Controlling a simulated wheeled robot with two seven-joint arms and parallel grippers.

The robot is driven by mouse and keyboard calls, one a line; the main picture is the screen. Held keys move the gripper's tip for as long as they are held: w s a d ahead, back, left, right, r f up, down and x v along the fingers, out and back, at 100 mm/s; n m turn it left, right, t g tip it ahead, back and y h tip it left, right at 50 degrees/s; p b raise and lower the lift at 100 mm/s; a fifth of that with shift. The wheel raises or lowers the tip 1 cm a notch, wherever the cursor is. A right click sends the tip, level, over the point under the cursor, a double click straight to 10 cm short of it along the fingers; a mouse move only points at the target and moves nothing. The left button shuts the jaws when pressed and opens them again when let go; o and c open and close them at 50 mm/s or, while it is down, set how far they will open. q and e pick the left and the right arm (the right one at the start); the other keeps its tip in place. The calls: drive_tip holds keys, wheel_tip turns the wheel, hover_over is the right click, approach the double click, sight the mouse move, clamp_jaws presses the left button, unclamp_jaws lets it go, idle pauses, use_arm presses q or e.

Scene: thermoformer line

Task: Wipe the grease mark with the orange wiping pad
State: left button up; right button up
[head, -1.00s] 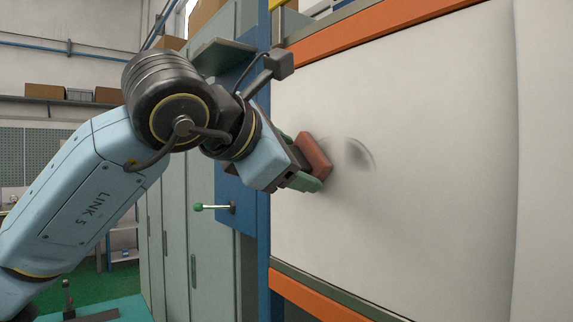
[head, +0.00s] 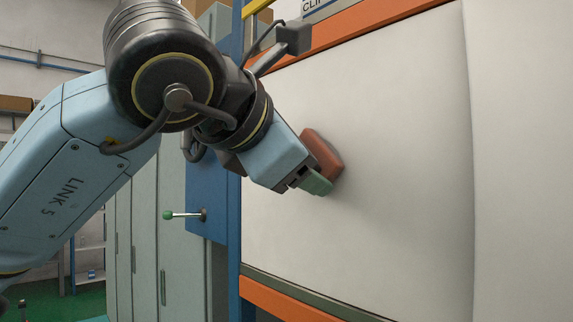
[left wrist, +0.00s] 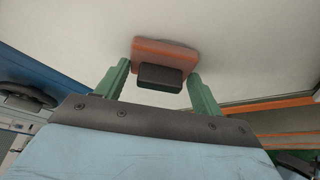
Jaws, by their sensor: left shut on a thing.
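The orange wiping pad (head: 322,152) is against the large pale panel (head: 400,180) and appears to touch it. My left gripper (head: 306,180) is shut on the pad's dark grip block, which shows between the two green fingers in the left wrist view (left wrist: 160,78). The pad's orange face (left wrist: 165,52) lies towards the panel there, with a dark line along its far edge. No clear grease mark shows on the bare panel now; whether it is under the pad or wiped off I cannot tell. My right gripper is not in view.
Orange rails (head: 350,32) run along the panel's top and bottom edges. A blue post (head: 236,200) and a green-knobbed lever (head: 185,215) stand left of the panel. Grey-green cabinets (head: 145,240) are behind. The panel right of the pad is clear.

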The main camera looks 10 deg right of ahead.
sight(331, 164)
use_arm(q)
drive_tip(key=shift+s+d+b, duration=0.4)
drive_tip(key=shift+s+d, duration=0.2)
drive_tip(key=shift+s, duration=0.2)
drive_tip(key=shift+s+d+b, duration=0.35)
drive_tip(key=shift+s+d, duration=0.25)
drive_tip(key=shift+s, duration=0.15)
drive_tip(key=shift+b, duration=0.3)
drive_tip(key=w+a+p, duration=0.1)
drive_tip(key=w+a, duration=0.6)
drive_tip(key=w, duration=0.2)
drive_tip(key=shift+w, duration=0.35)
